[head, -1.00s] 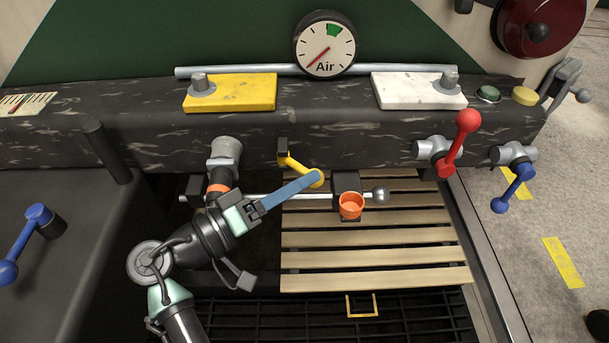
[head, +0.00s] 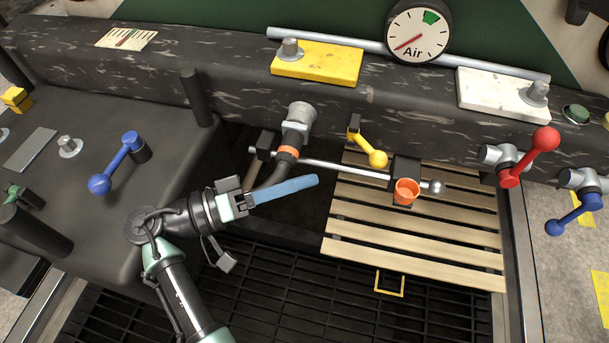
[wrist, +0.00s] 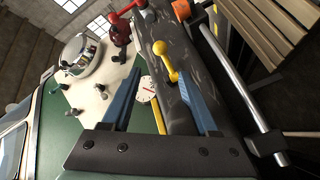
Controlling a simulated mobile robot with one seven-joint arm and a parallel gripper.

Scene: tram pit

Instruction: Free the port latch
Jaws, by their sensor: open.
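A yellow lever (head: 366,143) with a round knob hangs from the dark front beam in the head view. No label shows which part is the port latch. My gripper (head: 316,180) has long blue fingers and is to the left of and below the lever's knob, apart from it. In the wrist view, the fingers of my gripper (wrist: 160,80) stand wide apart with nothing between them. The yellow lever (wrist: 165,60) shows beyond them, in line with the gap. A steel rod (head: 335,169) with a ball end runs below the lever, and an orange cup (head: 406,190) is by its right end.
A red lever (head: 530,155) and a blue lever (head: 575,212) are at the right; another blue lever (head: 118,162) is at the left. An air gauge (head: 418,32) stands behind the beam. Wooden slats (head: 415,238) and a dark grating (head: 290,290) lie below. A dark post (head: 197,97) rises at left.

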